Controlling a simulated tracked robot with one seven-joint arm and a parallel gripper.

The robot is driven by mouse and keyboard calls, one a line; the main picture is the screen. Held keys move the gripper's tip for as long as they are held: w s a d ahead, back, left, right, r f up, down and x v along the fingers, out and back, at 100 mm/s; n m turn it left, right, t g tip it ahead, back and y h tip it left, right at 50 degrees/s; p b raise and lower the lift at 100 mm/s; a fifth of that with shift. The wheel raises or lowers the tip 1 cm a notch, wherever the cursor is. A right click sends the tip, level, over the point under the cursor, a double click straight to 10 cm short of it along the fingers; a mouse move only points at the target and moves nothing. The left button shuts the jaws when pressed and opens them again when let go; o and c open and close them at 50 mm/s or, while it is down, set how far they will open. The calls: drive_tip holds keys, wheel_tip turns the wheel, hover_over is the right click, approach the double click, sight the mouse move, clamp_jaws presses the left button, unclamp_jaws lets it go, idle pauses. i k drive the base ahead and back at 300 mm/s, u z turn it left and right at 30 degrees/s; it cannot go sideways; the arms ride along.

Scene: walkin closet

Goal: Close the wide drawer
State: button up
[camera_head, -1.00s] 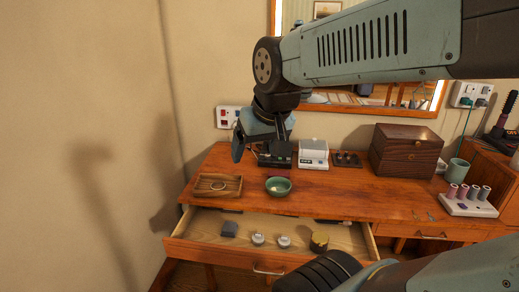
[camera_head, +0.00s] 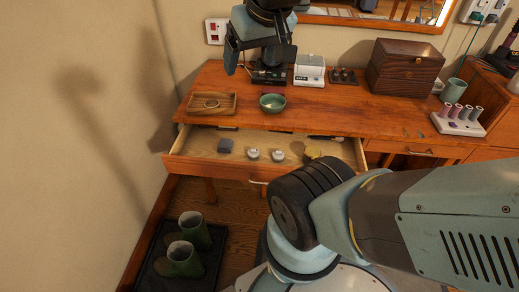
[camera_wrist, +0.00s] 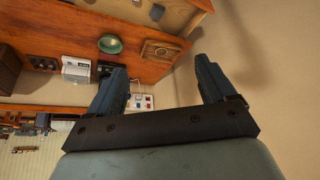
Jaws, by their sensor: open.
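The wide drawer (camera_head: 208,167) stands pulled out under the left part of the wooden dressing table (camera_head: 345,112). Its handle (camera_head: 257,182) shows at the middle of its front, and my arm covers the right part. Inside lie a dark small box (camera_head: 225,146), two small round pale items (camera_head: 265,154) and a yellowish round item (camera_head: 312,152). My gripper (camera_head: 258,62) is open and empty above the back of the tabletop near the wall, apart from the drawer. In the wrist view my gripper (camera_wrist: 163,78) has its fingers spread, with the drawer (camera_wrist: 183,14) beyond at the top.
On the tabletop stand a wooden tray (camera_head: 211,104), a green bowl (camera_head: 272,103), a white box (camera_head: 309,71), a dark wooden chest (camera_head: 404,66) and a mug (camera_head: 454,90). Green boots (camera_head: 187,245) stand on a floor mat at lower left. A wall borders the left.

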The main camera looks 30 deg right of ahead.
sight(194, 151)
drive_tip(key=u, duration=0.1)
drive_tip(key=k, duration=0.5)
drive_tip(key=u, duration=0.45)
drive_tip(key=k, duration=1.6)
drive_tip(key=z, duration=0.55)
drive_tip(key=i, duration=1)
